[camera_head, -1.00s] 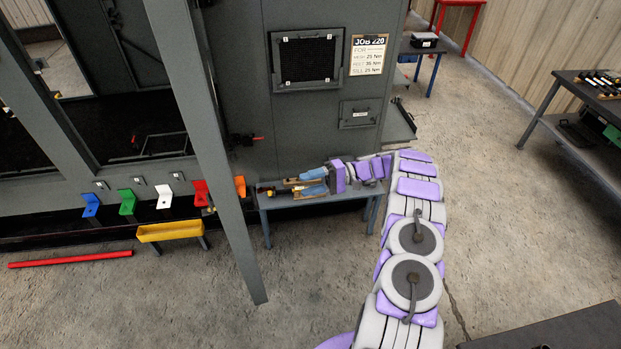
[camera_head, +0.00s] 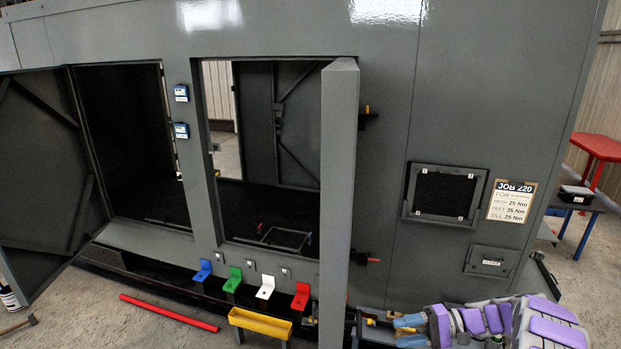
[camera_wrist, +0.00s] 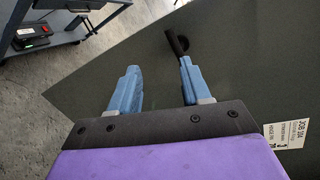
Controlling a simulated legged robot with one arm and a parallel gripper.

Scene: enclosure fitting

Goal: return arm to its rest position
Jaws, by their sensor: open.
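My gripper (camera_head: 405,331) is at the lower edge of the head view, with my grey and purple arm reaching in from the right. Its two blue fingers point left, low in front of the grey enclosure (camera_head: 385,200). In the wrist view my gripper (camera_wrist: 158,88) has its fingers spread wide apart with nothing between them. A black rod-shaped thing (camera_wrist: 177,42) shows by the right fingertip; I cannot tell whether they touch. A small table (camera_head: 372,338) with tools lies around the gripper, mostly cut off by the frame.
An open door (camera_head: 338,200) stands out from the enclosure, left of my gripper. Blue, green, white and red brackets line its base, above a yellow tray (camera_head: 260,324). A red bar (camera_head: 168,312) lies on the floor. A red table (camera_head: 598,148) stands at far right.

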